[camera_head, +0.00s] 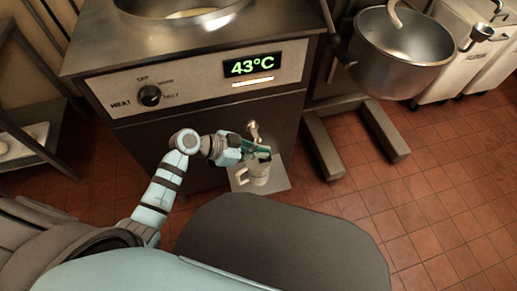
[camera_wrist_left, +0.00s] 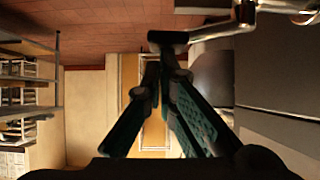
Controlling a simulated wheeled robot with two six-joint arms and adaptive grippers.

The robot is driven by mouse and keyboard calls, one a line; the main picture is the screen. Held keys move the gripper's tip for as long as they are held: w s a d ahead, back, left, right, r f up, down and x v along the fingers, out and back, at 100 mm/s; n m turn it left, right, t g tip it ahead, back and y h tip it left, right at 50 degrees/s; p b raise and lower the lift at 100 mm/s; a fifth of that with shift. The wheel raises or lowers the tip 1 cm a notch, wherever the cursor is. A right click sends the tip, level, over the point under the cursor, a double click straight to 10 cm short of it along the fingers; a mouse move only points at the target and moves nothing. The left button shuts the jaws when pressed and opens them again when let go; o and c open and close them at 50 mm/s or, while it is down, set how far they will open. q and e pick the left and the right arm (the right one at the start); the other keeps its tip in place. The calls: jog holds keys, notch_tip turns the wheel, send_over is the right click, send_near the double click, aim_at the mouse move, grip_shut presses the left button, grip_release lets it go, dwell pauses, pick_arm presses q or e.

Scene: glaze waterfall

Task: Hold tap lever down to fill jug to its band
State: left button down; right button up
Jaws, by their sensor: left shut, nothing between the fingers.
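The pale jug (camera_head: 259,177) stands upright on a light shelf (camera_head: 282,182) at the front of the steel machine, its handle to the left. The metal tap lever (camera_head: 253,129) rises just above the jug. My left gripper (camera_head: 262,155) is shut and empty, over the jug and just below the lever; it hides part of the tap and the jug's top. In the left wrist view, the closed teal fingers (camera_wrist_left: 168,42) are close to a shiny metal tap part (camera_wrist_left: 215,31); contact is unclear. The jug's band and fill level cannot be made out. My right gripper is out of view.
The machine's panel (camera_head: 200,80) has a heat knob (camera_head: 150,96) and a display (camera_head: 253,65) reading 43°C. A steel mixing bowl (camera_head: 402,55) stands at right on a stand with floor legs. Open tiled floor (camera_head: 430,200) lies at right.

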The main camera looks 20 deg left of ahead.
pick_arm(q)
jog(key=f+b, duration=0.1)
jog(key=s+f+m+t+b, duration=0.1)
jog(key=d+f+t+y+b, duration=0.1)
jog(key=f+b, duration=0.1)
jog(key=shift+s+m, duration=0.4)
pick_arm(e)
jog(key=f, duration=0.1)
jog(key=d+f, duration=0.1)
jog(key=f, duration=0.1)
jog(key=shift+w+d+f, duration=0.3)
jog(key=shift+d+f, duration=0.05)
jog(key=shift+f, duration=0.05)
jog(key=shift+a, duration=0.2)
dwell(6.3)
